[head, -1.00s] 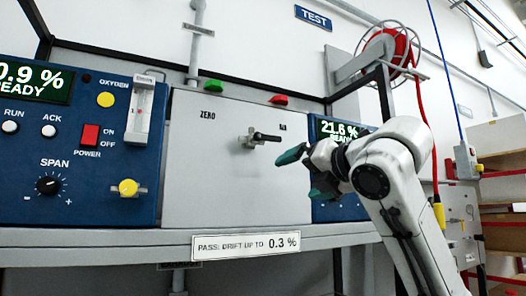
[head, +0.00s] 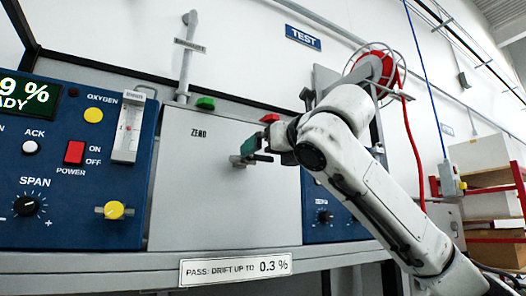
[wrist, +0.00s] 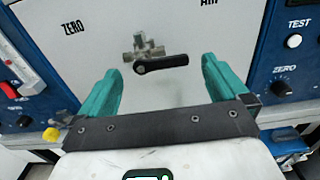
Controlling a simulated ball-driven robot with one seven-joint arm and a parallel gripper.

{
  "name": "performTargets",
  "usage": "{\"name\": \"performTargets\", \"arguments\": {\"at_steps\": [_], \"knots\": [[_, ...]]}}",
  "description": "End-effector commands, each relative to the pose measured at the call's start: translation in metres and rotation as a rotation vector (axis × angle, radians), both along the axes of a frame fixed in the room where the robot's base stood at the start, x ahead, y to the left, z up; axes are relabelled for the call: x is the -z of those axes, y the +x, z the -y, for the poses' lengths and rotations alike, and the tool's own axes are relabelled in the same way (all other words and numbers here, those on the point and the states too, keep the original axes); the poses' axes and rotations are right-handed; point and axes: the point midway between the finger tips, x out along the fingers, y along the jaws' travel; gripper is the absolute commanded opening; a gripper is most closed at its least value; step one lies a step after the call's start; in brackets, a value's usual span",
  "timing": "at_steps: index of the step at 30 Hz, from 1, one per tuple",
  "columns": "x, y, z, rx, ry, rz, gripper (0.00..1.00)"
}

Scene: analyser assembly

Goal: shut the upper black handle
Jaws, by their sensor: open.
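The black handle (wrist: 161,64) is a lever on a small metal valve (wrist: 144,46) on the grey panel. In the wrist view it lies nearly level, pointing right from the valve. My gripper (wrist: 160,68) is open, with its teal fingers on either side of the handle in that view and nothing between them gripped. Whether a finger touches the handle cannot be told.
The grey panel (head: 190,200) has a green knob (head: 205,103) and a red knob (head: 269,118) on top. A blue analyser (head: 75,200) stands left, and another blue unit (head: 322,190) right, partly behind my arm. A labelled shelf edge (head: 130,263) runs below.

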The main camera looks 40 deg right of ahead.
Motion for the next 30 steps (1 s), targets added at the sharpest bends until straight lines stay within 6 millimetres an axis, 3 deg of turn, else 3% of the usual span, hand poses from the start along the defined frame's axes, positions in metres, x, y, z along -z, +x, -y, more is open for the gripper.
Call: {"name": "performTargets", "arguments": {"at_steps": [6,18,30], "knots": [[0.000,0.025,0.007,0.000,0.003,0.000,1.00],[0.001,0.031,0.009,0.000,0.001,0.000,1.00],[0.000,0.031,0.009,0.000,0.001,0.000,0.62]]}}
